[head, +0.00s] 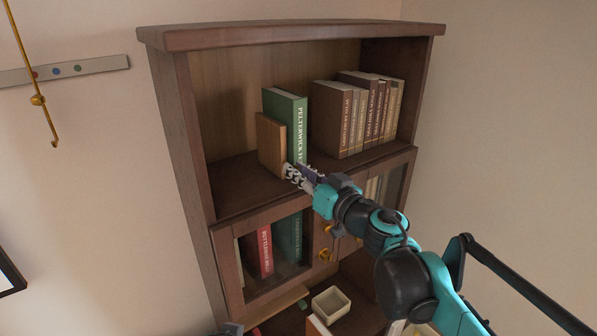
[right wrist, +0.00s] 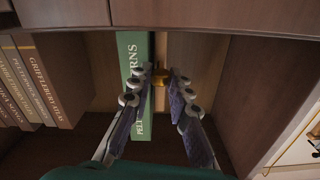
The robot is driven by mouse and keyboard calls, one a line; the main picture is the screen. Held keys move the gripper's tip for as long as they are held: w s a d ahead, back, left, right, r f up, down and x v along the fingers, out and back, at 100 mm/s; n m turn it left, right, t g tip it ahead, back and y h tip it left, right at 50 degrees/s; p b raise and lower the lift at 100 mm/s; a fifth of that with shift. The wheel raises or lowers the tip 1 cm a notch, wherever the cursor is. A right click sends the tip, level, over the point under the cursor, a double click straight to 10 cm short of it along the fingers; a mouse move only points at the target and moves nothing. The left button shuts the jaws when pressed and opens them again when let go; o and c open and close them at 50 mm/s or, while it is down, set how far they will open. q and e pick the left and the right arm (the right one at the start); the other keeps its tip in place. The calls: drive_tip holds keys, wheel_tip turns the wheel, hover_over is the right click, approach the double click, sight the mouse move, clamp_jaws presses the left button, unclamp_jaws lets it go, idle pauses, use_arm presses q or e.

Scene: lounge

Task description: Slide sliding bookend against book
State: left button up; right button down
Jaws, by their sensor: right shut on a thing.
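The sliding bookend (head: 270,145) is a tan wooden upright on the open upper shelf, just left of a green book (head: 298,120) that stands upright. In the head view they look side by side. In the right wrist view the bookend (right wrist: 181,55) and the green book (right wrist: 131,55) appear with a narrow strip between them; I cannot tell whether they touch. My right gripper (head: 299,174) is at the shelf front, at the foot of the bookend and book. Its fingertips (right wrist: 160,78) close on the bookend's small brass knob (right wrist: 160,75).
A row of brown and tan books (head: 357,115) stands right of the green book, with a gap between. The shelf (head: 235,185) is bare left of the bookend. Glass doors (head: 275,250) with brass knobs are below. A cream box (head: 330,304) sits lower.

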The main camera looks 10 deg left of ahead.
drive_tip(key=shift+w+d, duration=0.1)
drive_tip(key=shift+d, duration=0.05)
drive_tip(key=c, duration=1.4)
unclamp_jaws()
drive_tip(key=v, duration=1.2)
